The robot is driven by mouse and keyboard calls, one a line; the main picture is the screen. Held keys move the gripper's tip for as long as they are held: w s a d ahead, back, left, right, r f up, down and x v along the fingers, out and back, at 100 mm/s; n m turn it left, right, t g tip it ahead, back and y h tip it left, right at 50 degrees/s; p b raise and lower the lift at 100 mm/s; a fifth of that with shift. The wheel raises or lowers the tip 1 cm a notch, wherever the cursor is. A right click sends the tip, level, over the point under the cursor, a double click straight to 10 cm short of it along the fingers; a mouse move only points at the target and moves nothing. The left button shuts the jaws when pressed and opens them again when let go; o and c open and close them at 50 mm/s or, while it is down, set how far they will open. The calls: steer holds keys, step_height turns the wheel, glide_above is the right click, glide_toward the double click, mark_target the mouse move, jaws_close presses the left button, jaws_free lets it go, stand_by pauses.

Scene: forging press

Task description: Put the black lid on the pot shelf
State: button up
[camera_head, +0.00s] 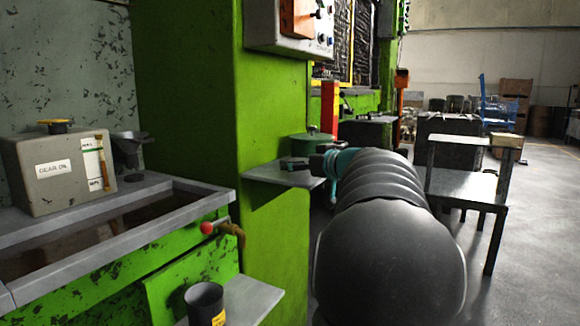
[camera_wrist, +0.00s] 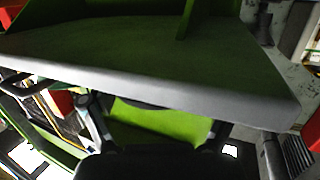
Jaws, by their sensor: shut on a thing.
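The pot shelf (camera_head: 262,173) is a grey plate on the side of the green press in the head view. In the wrist view its pale front edge (camera_wrist: 190,93) crosses the picture close to my gripper (camera_wrist: 153,112). My gripper's fingers are set apart around a dark thing, which I take to be the black lid (camera_wrist: 148,103). Only a thin dark edge of it shows; the shelf edge hides the rest. In the head view my own arm covers most of the gripper. A green pot (camera_head: 308,146) with a knob on top stands at the back of the shelf.
The green press body (camera_head: 270,110) rises left of the shelf. A lower ledge (camera_head: 250,298) holds a dark cup (camera_head: 204,303). A gear oil box (camera_head: 60,170) and funnel (camera_head: 128,147) stand by the trough. A metal table (camera_head: 465,185) stands right of my arm.

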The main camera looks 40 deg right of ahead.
steer(key=shift+w, duration=0.45)
steer(key=w, duration=0.3)
steer(key=shift+w+f, duration=0.1)
steer(key=shift+w, duration=0.25)
steer(key=shift+s+f+b, duration=0.2)
steer(key=shift+f+b, duration=0.3)
steer(key=shift+f, duration=0.15)
steer(key=shift+f, duration=0.15)
steer(key=o, duration=0.9)
